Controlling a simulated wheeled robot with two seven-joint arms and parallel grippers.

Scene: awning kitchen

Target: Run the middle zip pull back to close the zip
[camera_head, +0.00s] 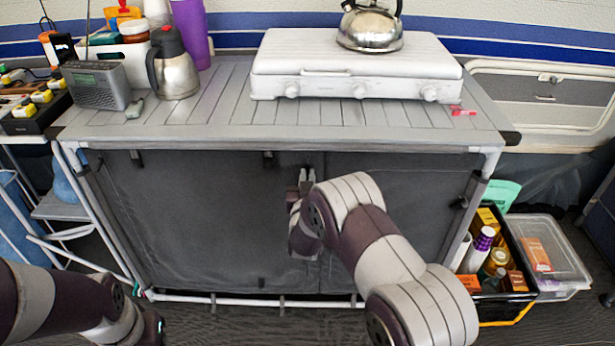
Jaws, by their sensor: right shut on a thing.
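A dark grey fabric cupboard front (200,215) hangs under the slatted table top, with a vertical seam near its middle. My right gripper (302,178) is at the upper part of this seam, just below the table edge. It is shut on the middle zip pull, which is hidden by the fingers. The zip line below is mostly covered by my right arm. The fabric on both sides looks flat. My left arm is at the lower left, and its gripper (155,325) is low by the floor, its fingers too unclear to judge.
On the table (222,100) stand a white stove (355,65) with a kettle (370,27), a steel jug (174,65) and a radio (97,86). A black crate of groceries (515,255) and a clear box (570,262) stand at the right. White frame poles edge the cupboard.

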